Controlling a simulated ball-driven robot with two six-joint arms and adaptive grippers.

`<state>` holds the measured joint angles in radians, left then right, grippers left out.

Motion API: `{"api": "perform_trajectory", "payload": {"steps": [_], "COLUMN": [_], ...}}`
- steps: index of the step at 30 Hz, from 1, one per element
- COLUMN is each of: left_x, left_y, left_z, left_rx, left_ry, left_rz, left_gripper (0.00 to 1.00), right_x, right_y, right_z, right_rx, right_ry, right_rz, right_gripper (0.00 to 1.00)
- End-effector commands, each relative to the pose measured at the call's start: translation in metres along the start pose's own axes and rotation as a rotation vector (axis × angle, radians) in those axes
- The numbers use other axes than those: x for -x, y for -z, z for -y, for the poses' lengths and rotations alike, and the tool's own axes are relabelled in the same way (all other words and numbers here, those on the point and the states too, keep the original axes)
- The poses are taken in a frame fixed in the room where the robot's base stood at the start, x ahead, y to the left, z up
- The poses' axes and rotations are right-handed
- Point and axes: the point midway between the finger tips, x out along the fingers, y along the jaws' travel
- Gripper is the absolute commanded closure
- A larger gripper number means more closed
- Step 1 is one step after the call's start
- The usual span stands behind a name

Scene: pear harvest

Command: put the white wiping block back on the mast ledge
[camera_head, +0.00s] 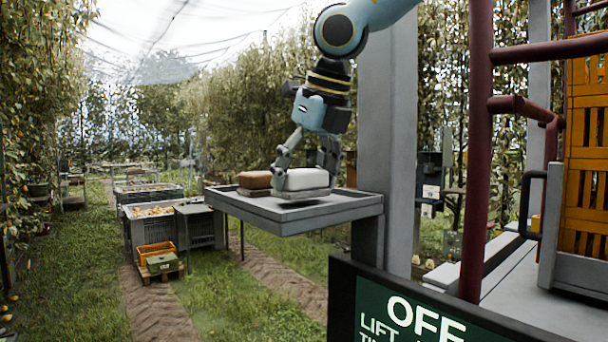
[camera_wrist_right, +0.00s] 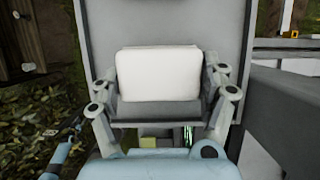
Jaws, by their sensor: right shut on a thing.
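The white wiping block (camera_head: 308,179), a pale pad on a grey base, is at the grey mast ledge (camera_head: 290,223). My right gripper (camera_head: 304,172) reaches down from above and is shut on the block, with fingers at its sides. In the right wrist view the white block (camera_wrist_right: 158,74) sits level between the two fingers (camera_wrist_right: 160,88), with the grey ledge surface (camera_wrist_right: 165,22) behind it. My left gripper is not in view.
A brown block (camera_head: 254,180) lies on the ledge left of the white one. The grey mast (camera_head: 386,120) rises at the ledge's right end. Dark red rails (camera_head: 480,150) and an orange crate (camera_head: 587,150) stand at right. Crates (camera_head: 155,230) stand on the grass beyond.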

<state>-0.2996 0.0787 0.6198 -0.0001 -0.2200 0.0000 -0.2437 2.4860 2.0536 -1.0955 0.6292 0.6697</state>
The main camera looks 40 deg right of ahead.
Motion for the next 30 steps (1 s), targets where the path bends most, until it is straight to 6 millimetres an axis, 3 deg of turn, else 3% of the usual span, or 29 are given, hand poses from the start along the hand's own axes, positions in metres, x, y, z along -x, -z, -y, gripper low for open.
{"api": "perform_trajectory", "payload": {"steps": [3, 9, 10, 14, 26, 30], "left_x": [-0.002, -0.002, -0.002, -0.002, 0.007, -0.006], "left_y": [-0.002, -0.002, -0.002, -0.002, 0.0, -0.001], "left_z": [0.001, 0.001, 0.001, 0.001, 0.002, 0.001], "left_rx": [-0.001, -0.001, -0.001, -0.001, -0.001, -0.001], "left_ry": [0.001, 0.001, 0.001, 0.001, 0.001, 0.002], "left_rz": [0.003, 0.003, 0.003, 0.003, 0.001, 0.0], "left_gripper": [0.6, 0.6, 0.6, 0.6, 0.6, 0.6], "right_x": [-0.011, -0.011, -0.011, -0.011, -0.012, 0.009], "right_y": [0.005, 0.005, 0.005, 0.005, 0.006, 0.005], "right_z": [0.0, 0.0, 0.0, 0.0, 0.0, 0.0], "right_rx": [0.001, 0.0, 0.0, 0.0, 0.0, -0.002], "right_ry": [0.0, 0.0, 0.0, 0.0, -0.001, 0.0], "right_rz": [0.0, 0.0, 0.0, 0.0, -0.001, 0.011], "right_gripper": [0.48, 0.52, 0.19, 0.02, 0.0, 0.0]}}
